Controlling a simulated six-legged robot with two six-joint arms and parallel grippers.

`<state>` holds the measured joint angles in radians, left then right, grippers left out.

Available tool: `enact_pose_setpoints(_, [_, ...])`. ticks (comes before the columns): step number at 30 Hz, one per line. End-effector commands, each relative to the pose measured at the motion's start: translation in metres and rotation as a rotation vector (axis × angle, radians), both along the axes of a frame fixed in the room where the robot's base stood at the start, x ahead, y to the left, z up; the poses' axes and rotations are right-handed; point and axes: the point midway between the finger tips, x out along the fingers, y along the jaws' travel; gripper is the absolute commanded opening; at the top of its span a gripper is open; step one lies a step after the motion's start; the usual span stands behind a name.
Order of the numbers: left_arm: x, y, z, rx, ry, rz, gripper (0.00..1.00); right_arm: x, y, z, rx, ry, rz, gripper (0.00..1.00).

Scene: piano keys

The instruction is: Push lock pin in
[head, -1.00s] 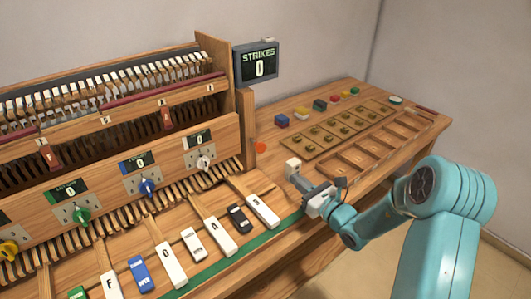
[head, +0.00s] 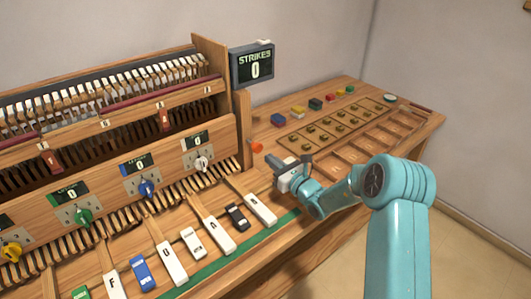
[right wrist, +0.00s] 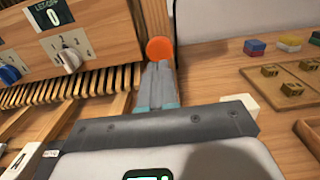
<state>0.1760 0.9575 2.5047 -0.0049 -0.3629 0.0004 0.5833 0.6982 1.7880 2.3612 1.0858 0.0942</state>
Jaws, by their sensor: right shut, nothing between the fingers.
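The lock pin looks like an orange round knob (head: 257,147) at the foot of the wooden end post, right of the piano keys. In the right wrist view the orange knob (right wrist: 160,49) is just beyond my fingertips, and its hidden lower edge makes contact hard to judge. My right gripper (head: 270,160) is shut and empty, its tips pointing at the knob from the right. Its closed fingers (right wrist: 158,70) also show in the right wrist view. My left gripper is not in view.
The wooden end post (head: 243,128) stands beside the knob, with the strikes display (head: 252,64) above. White keys (head: 260,209) lie in front. Coloured blocks (head: 278,120) and a tray of brass pieces (head: 318,130) lie on the bench to the right.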

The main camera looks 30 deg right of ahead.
Motion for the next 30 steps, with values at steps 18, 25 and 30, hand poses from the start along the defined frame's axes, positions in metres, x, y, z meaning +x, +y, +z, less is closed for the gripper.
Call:
enact_pose_setpoints(18, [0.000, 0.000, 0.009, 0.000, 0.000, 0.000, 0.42, 0.036, 0.003, 0.001, 0.000, 0.000, 0.000, 0.00])
enact_pose_setpoints(25, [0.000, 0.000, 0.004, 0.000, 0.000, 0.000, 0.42, 0.039, 0.003, 0.000, 0.000, -0.001, 0.000, 0.00])
enact_pose_setpoints(30, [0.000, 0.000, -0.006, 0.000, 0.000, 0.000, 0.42, 0.049, 0.004, -0.001, -0.002, -0.002, 0.001, 0.00])
